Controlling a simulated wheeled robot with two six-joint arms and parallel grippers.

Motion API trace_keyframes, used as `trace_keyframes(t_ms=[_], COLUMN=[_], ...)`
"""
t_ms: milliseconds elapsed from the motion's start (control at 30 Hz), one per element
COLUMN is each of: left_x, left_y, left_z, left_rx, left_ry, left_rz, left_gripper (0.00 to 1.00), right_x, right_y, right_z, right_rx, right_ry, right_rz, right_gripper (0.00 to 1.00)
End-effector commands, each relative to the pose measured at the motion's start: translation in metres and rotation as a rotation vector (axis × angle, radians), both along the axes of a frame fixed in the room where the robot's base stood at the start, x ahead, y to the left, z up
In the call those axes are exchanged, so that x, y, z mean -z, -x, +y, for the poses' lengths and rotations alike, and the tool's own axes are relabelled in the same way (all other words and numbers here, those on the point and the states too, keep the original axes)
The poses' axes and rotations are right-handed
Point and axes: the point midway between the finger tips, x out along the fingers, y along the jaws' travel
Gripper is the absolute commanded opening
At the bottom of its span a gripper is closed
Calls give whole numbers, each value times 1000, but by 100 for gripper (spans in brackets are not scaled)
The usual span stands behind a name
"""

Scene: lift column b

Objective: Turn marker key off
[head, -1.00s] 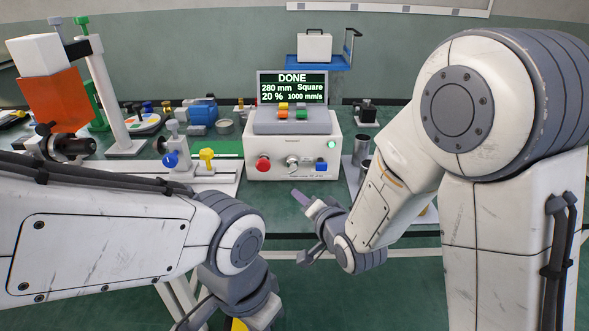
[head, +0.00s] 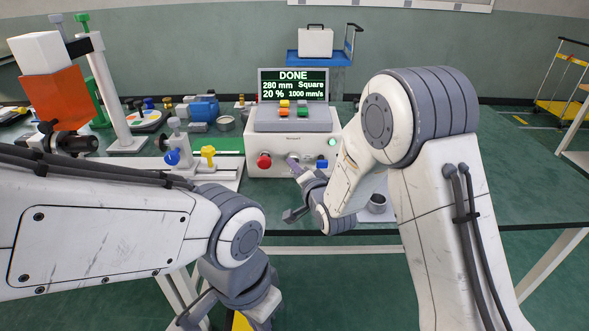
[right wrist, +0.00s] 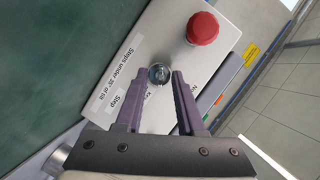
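The white control box (head: 260,143) stands on the bench, with a screen (head: 293,86) reading DONE, 280 mm, Square, 20 % and 1000 mm/s. In the right wrist view its marker key (right wrist: 160,74) is a small silver round switch; its exact turn position is not clear. In the head view my right gripper hides the key. My right gripper (head: 295,168) reaches the box front. In the right wrist view its purple fingers (right wrist: 158,76) are apart, with the key between their tips and no clear contact. My left gripper (head: 190,314) is only partly visible, low at the left.
A red button (head: 264,161) is left of the key; it also shows in the right wrist view (right wrist: 202,28). A blue button (head: 321,163) and lit green lamp (head: 332,142) are to the right. A metal cup (head: 377,203) stands near my right forearm.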

Motion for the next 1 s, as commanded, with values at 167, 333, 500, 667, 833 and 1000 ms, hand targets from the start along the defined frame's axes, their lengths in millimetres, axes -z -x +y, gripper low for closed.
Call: trace_keyframes(t_ms=[167,333,500,667,833,1000], left_x=[0,0,0,0,-2,-5], left_y=[0,0,0,0,0,0], left_z=[0,0,0,0,0,0], left_rx=[0,0,0,0,0,0], left_ry=[0,0,0,0,0,0], left_rz=[0,0,0,0,0,0], left_gripper=[0,0,0,0,0,0], right_x=[1,1,1,1,0,-2], right_y=[-3,-3,-3,-3,-3,-3], right_z=[2,1,1,3,3,3], right_rx=[0,0,0,-2,-3,-3], right_ry=[0,0,0,3,33,113], right_rz=[1,1,1,1,1,0], right_gripper=[38,30,0,0,0,0])
